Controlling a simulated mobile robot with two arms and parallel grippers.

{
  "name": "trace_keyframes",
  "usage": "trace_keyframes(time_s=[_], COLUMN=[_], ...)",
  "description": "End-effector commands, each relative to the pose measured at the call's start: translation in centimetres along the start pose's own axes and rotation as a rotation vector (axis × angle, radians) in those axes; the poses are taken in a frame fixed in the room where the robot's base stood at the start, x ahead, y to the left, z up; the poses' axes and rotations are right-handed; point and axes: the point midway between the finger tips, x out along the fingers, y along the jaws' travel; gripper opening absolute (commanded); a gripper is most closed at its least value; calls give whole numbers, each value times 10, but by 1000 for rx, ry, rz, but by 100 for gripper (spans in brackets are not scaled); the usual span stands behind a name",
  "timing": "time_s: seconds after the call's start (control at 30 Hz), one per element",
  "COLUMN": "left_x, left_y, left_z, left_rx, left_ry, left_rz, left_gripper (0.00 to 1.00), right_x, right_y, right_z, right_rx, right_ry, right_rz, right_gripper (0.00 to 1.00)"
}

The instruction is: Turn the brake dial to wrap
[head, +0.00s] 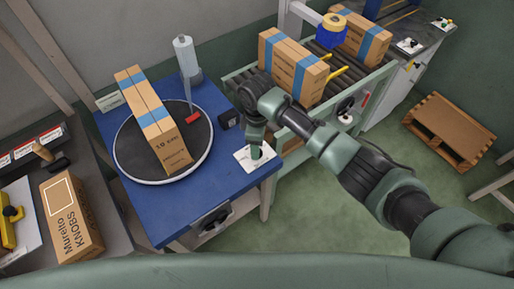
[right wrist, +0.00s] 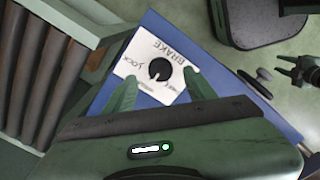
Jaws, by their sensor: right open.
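The brake dial is a round black knob (right wrist: 159,69) on a white plate (right wrist: 136,68) marked BRAKE and LOCK; the other labels are too small or covered to read. A small pale mark shows on the knob's lower part; I cannot tell which label it points at. In the head view the plate (head: 244,159) lies at the blue table's right front corner, the knob hidden by my gripper. My right gripper (right wrist: 160,91) is open, its green fingers on either side of the knob, apart from it. What looks like my left gripper (right wrist: 298,73) shows at the right wrist view's right edge, its jaws unclear.
A round turntable (head: 203,150) on the blue table (head: 150,215) carries a tall carton (head: 150,115). A roller conveyor with cartons (head: 291,66) is to the right.

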Motion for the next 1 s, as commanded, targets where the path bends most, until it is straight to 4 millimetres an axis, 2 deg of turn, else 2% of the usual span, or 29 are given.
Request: trace_keyframes(time_s=[0.2,0.33,0.87,1.0], left_x=[5,5,5,5], left_y=[0,0,0,0], left_z=[1,1,1,1], left_rx=[0,0,0,0], left_ry=[0,0,0,0], left_rz=[0,0,0,0], left_gripper=[36,36,36,36], right_x=[-33,-43,-45,-36], right_y=[1,0,0,-12], right_z=[0,0,0,-3], right_rx=[0,1,1,17], right_ry=[1,0,0,27], right_rz=[3,2,0,-9], right_gripper=[56,56,56,56])
